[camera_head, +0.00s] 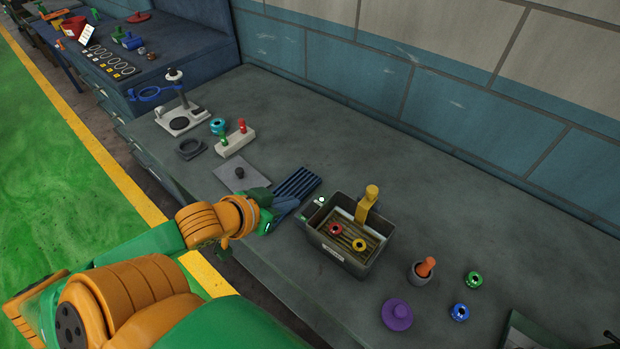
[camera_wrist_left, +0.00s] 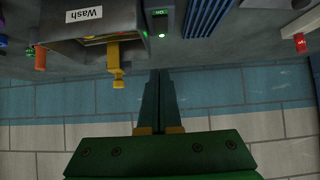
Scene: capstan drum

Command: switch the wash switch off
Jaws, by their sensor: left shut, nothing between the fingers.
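The wash switch (camera_wrist_left: 162,18) shows at the top of the left wrist view as a dark box with a green-lit face reading ON. A small green light (camera_wrist_left: 145,33) glows beside it. It sits next to the grey wash tank (camera_wrist_left: 62,28), which bears a Wash label. In the head view the tank (camera_head: 330,247) stands on the bench, with small pale spots at its left rim. My left gripper (camera_head: 290,207) is shut and empty, just left of the tank. In the wrist view its fingertips (camera_wrist_left: 160,73) point towards the switch, apparently apart from it. My right gripper is not in view.
The tank holds red and yellow rings (camera_head: 358,245) and a yellow upright part (camera_head: 367,203). A blue ribbed rack (camera_head: 298,182) lies behind my gripper. A purple knobbed disc (camera_head: 397,314) and a grey cup (camera_head: 417,276) stand right. The bench behind the tank is clear.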

